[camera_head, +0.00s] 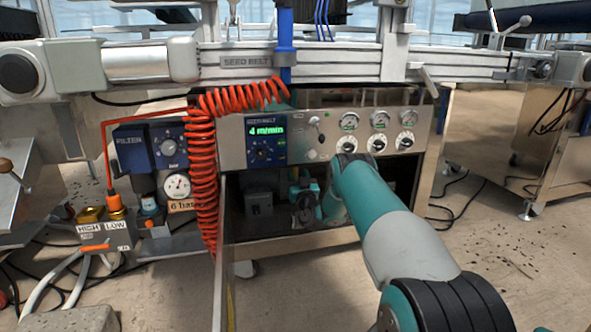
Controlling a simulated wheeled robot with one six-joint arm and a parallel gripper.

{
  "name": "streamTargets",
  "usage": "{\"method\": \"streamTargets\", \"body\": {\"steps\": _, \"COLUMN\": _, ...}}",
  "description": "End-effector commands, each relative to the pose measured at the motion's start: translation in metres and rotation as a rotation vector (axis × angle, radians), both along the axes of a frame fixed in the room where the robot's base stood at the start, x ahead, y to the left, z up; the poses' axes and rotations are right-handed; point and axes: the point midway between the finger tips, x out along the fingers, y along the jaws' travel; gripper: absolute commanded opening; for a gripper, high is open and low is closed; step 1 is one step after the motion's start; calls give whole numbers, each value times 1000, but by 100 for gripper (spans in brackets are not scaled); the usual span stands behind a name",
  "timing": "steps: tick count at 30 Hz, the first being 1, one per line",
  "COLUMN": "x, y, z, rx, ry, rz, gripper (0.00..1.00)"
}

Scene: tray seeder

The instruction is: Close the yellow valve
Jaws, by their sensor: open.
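A yellow fitting (90,214) stands above the HIGH label at the left, on a grey block (117,239). I cannot tell from its shape whether it is the valve or how it is set. Beside it, an orange fitting (116,203) with a red hose stands above the LOW label. My teal arm reaches from the lower right to the front of the cabinet and folds down. My gripper (304,208) is dark and small, in front of the cabinet's open bay, well right of the yellow fitting. It is open, with nothing seen between the jaws.
A coiled red hose (202,175) hangs between my gripper and the yellow fitting. A steel panel (330,130) with gauges and dials is above the bay. Floor at right is mostly free, with cables.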

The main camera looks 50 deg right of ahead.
Motion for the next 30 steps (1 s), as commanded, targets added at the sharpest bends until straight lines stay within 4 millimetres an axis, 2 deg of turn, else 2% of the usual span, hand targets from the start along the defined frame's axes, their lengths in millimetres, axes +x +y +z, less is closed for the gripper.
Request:
{"method": "streamTargets", "body": {"steps": 15, "x": 38, "y": -21, "z": 15, "rx": -3, "ry": -1, "rz": 5, "gripper": 43}}
{"method": "streamTargets", "body": {"steps": 28, "x": 42, "y": -26, "z": 21, "rx": 1, "ry": -1, "rz": -1, "gripper": 43}}
{"method": "streamTargets", "body": {"steps": 29, "x": 42, "y": -26, "z": 21, "rx": 1, "ry": -1, "rz": -1, "gripper": 40}}
{"method": "streamTargets", "body": {"steps": 30, "x": 42, "y": -26, "z": 21, "rx": 1, "ry": -1, "rz": -1, "gripper": 31}}
